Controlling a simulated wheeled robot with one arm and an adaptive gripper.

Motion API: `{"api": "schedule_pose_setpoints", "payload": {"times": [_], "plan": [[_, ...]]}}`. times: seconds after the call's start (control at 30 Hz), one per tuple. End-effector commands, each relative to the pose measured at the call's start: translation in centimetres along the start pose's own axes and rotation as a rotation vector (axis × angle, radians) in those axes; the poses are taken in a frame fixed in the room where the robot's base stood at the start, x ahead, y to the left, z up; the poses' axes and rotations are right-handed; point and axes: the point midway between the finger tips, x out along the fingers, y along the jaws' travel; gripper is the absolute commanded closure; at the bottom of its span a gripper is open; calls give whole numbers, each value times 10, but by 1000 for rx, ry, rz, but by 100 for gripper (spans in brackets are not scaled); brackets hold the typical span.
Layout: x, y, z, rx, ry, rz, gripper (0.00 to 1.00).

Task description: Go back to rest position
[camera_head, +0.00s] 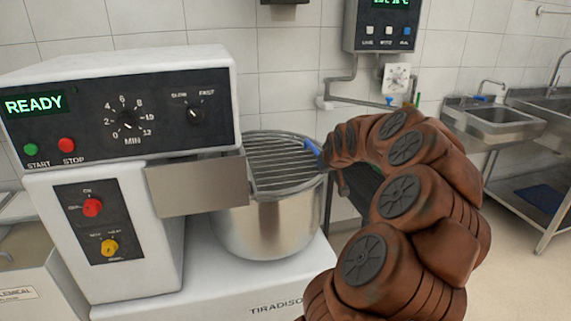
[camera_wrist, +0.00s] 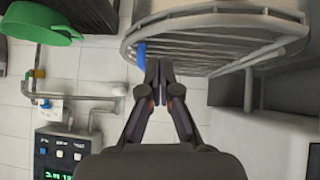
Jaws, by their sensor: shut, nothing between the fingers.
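My gripper (camera_wrist: 158,72) shows in the wrist view with its two dark fingers drawn together at the tips, and nothing is between them. The tips are close to a blue handle (camera_wrist: 141,54) on the rim of the wire guard (camera_wrist: 205,40); I cannot tell whether they touch it. In the head view my brown arm reaches in from the lower right towards the mixer bowl (camera_head: 262,225). The blue handle (camera_head: 314,149) shows there at the right edge of the guard (camera_head: 278,163). My fingers are mostly hidden behind my arm in that view.
The white mixer (camera_head: 215,85) reads READY and fills the left. A control box (camera_head: 378,30) and pipes are on the tiled wall. Steel sinks (camera_head: 500,116) stand at the right, with open floor before them. A green bowl (camera_wrist: 40,24) shows in the wrist view.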

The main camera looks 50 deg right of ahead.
Motion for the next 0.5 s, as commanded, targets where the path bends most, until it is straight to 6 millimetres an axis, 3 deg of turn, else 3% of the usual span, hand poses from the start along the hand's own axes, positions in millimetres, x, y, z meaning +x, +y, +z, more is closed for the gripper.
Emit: {"api": "schedule_pose_setpoints", "payload": {"times": [0.4, 0.43, 0.5], "plan": [[-1, -2, 0, -2, -1, -2, 100], [-2, -8, -1, -8, -5, -9, 100], [-8, -41, 1, -35, -34, -49, 100]]}}
